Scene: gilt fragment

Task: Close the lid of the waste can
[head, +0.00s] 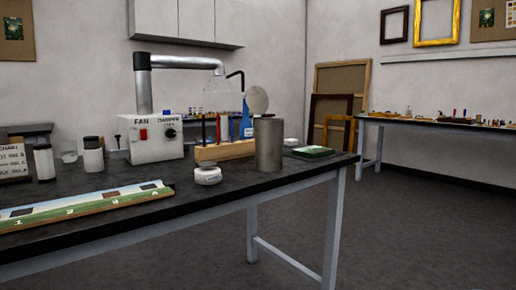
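The waste can looks to be the grey metal cylinder (269,146) standing upright near the right end of the dark table. Its round, pale lid (257,100) stands raised, tilted up at the back of the can's top. The inside of the can is not visible. My gripper is not in the head view.
The dark table (190,213) holds a white fan box (155,138) with a duct, a wooden rack (225,150) behind the can, a small white round container (208,175) left of it, a green item (309,153) to its right and a painted strip (85,206). The floor (420,220) at right is clear.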

